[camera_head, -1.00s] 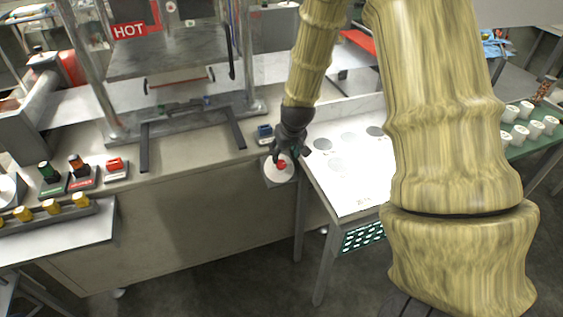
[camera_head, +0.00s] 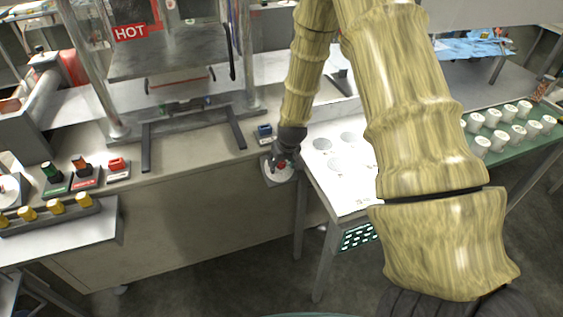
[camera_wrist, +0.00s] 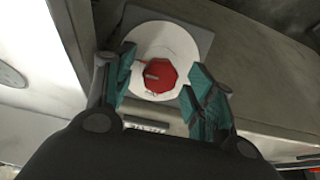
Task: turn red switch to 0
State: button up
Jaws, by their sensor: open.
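The red switch (camera_wrist: 155,74) is an eight-sided red knob with a small pale mark, set on a round white dial (camera_wrist: 178,40) over a grey square plate. In the wrist view my gripper (camera_wrist: 158,82) is open, with one teal-padded finger on each side of the knob; I cannot tell whether they touch it. The numbers on the dial are not readable.
A small blue switch (camera_head: 264,130) sits on the bench top just above. A white table (camera_head: 345,190) with round holes stands close on the right. A press marked HOT (camera_head: 150,60) and several coloured switches (camera_head: 82,165) are to the left.

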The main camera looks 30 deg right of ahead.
jog(key=c, duration=1)
jog(key=shift+n, duration=0.4)
jog(key=n, duration=0.3)
jog(key=shift+n+h+b, duration=0.3)
jog(key=shift+b, duration=0.05)
jog(key=n, duration=0.4)
jog(key=shift+a+f+h+b, duration=0.1)
jog(key=shift+h+b, duration=0.2)
jog(key=shift+b, duration=0.1)
jog(key=n+b, duration=0.1)
jog(key=n, duration=0.3)
jog(key=shift+n+t, duration=0.4)
jog(key=n+b, duration=0.1)
jog(key=n, duration=0.3)
jog(key=shift+h, duration=0.4)
jog(key=shift+a+n+b, duration=0.1)
jog(key=shift+n+b, duration=0.2)
